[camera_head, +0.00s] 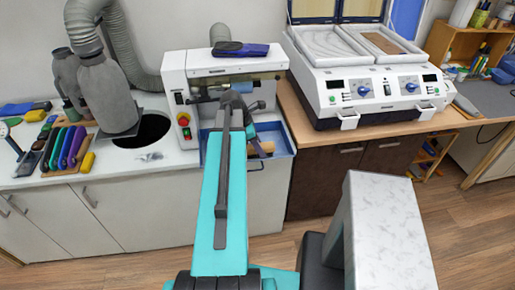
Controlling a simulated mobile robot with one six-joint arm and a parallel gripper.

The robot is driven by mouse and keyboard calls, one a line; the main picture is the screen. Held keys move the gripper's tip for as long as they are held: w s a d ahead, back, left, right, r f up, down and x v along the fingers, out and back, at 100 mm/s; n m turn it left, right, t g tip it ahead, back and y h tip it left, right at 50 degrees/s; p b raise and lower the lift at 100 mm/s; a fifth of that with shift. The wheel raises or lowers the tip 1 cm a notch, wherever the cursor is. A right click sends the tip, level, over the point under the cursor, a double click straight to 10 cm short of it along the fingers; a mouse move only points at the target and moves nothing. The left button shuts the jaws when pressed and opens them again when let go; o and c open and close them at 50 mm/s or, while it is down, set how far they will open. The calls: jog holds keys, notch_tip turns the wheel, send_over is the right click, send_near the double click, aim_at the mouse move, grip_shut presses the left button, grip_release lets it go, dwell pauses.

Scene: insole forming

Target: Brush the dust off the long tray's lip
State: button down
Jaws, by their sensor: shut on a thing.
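The long blue tray (280,139) sits below the front of the white grinding machine (174,84), its near lip facing me. My teal and grey arm reaches over the tray's left part and hides some of it. My gripper (252,133) is at the tray, small and partly hidden by my arm. It is shut on a tan piece (266,148) that looks like a wooden brush, low over the tray near its front side. Whether the brush touches the lip cannot be told. Dust on the lip is too small to make out.
A dark blue and black item (240,49) lies on top of the machine. A white forming press (365,85) stands on the wooden counter at right. Coloured tools (67,147) and a grey hose (98,85) are at left. A white-topped block (385,220) stands at front right.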

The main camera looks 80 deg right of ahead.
aim_at(248, 147)
jog(key=shift+s+d, duration=0.25)
jog(key=shift+s, duration=0.4)
jog(key=shift+s+d, duration=0.25)
jog(key=shift+s, duration=0.35)
jog(key=shift+w, duration=0.2)
jog(key=shift+w+a, duration=0.3)
jog(key=shift+w, duration=0.35)
jog(key=shift+w+a, duration=0.25)
jog(key=shift+w, duration=0.35)
jog(key=shift+w+a+f, duration=0.1)
jog(key=shift+w+a, duration=0.2)
jog(key=shift+w, duration=0.45)
jog(key=shift+w+a+f, duration=0.1)
jog(key=shift+w+a, duration=0.2)
jog(key=shift+w, duration=0.4)
jog(key=shift+w+a, duration=0.1)
jog(key=shift+w, duration=0.1)
jog(key=shift+w+a+r, duration=0.1)
jog(key=shift+w+a, duration=0.15)
jog(key=shift+w, duration=0.35)
jog(key=shift+w+a, duration=0.25)
jog(key=shift+w, duration=0.35)
jog(key=shift+w, duration=0.15)
